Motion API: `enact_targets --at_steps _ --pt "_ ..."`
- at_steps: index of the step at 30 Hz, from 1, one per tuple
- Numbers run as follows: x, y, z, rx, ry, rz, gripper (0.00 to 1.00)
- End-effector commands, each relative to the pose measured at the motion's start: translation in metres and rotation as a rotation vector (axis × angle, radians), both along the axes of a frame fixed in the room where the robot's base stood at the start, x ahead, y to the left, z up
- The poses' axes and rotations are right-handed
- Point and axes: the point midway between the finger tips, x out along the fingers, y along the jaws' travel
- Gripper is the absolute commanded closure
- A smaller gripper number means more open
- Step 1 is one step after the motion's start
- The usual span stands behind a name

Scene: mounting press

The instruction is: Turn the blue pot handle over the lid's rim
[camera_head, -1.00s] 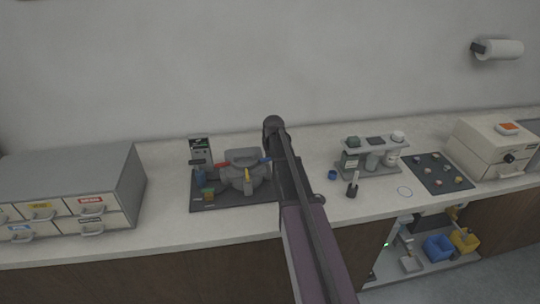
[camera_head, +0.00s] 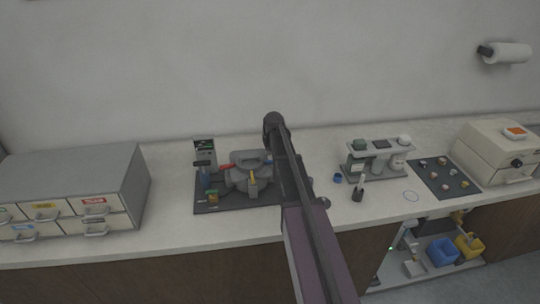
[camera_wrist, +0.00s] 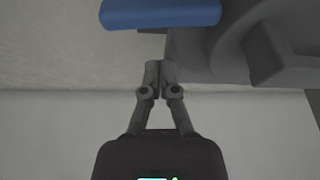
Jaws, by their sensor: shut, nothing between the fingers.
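The mounting press is a grey pot with a lid (camera_head: 248,170) on a dark base plate (camera_head: 210,206) at the middle left of the counter in the head view. The blue pot handle (camera_wrist: 160,13) lies across the top of the wrist view, cut by the frame edge, beside a grey part of the press (camera_wrist: 240,45). My gripper (camera_wrist: 159,66) is shut and empty, its fingertips below the blue handle in that view with a visible gap. My arm hides the gripper in the head view.
A grey drawer cabinet (camera_head: 70,180) stands left. A small control box (camera_head: 204,148) is behind the press. Counter between cabinet and press is clear.

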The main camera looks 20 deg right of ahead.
Motion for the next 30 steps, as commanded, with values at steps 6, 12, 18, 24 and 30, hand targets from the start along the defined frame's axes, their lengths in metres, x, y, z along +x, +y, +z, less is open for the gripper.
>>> enact_targets --at_steps 6,12,18,24,30 --pt "-0.009 0.001 0.025 -0.001 0.0 0.0 1.0" --pt "-0.015 0.001 0.041 -0.001 -0.001 0.0 1.0" --pt "-0.02 0.002 0.058 -0.001 -0.001 0.0 1.0" --pt "-0.026 0.003 0.074 -0.001 -0.001 0.0 1.0" --pt "-0.031 0.003 0.087 -0.001 -0.001 0.0 1.0"
